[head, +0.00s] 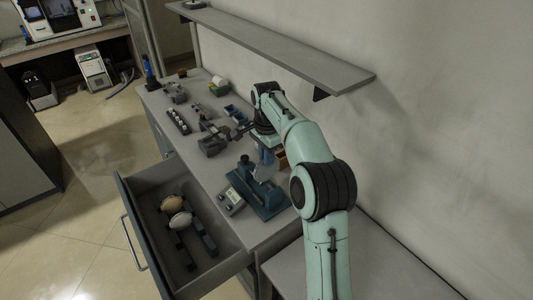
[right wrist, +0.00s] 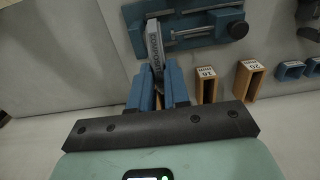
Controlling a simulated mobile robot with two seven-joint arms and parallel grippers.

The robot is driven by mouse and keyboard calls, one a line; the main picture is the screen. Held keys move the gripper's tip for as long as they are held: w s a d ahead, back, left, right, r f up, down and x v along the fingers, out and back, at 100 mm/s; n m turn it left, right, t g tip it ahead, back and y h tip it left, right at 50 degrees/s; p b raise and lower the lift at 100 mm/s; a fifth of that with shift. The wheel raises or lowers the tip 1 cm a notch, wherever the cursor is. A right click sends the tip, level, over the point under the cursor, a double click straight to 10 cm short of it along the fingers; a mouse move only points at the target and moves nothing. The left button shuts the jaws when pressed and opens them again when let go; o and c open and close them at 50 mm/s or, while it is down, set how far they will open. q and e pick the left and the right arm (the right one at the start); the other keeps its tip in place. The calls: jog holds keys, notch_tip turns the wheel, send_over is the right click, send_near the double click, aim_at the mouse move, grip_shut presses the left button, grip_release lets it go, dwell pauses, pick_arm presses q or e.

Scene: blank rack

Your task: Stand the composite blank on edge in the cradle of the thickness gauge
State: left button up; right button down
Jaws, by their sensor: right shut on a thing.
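My right gripper (head: 267,158) reaches over the bench from the right and points down. It is shut on a grey disc-like blank (right wrist: 155,46), seen nearly edge-on between the blue fingers (right wrist: 160,90) in the right wrist view, with small lettering on its rim. The thickness gauge (head: 272,207) is a blue stand on the bench, under the gripper. Its blue frame, rod and knob (right wrist: 238,29) show just beyond the blank in the wrist view. The cradle is largely hidden, and I cannot tell whether the blank touches it. My left gripper is out of view.
The open drawer (head: 133,199) at the bench front holds a tan blank (head: 172,204) and a pale blank (head: 180,221) on dark rails. A small display box (head: 231,202) sits beside the gauge. Tools crowd the bench behind. A wall shelf (head: 280,48) hangs above. Labelled wooden holders (right wrist: 207,86) stand near the gauge.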

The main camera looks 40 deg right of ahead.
aim_at(267, 179)
jog(key=f, duration=0.2)
jog(key=shift+s+f+b, duration=0.2)
jog(key=shift+f+b, duration=0.15)
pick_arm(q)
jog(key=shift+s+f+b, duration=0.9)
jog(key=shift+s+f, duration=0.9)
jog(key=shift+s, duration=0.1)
pick_arm(e)
jog(key=shift+w+f, duration=0.1)
jog(key=shift+f, duration=3.1)
jog(key=c, duration=1)
grip_release()
notch_tip(267, 179, up, 13)
jog(key=p, duration=0.3)
jog(key=shift+f, duration=0.2)
jog(key=shift+r, duration=0.4)
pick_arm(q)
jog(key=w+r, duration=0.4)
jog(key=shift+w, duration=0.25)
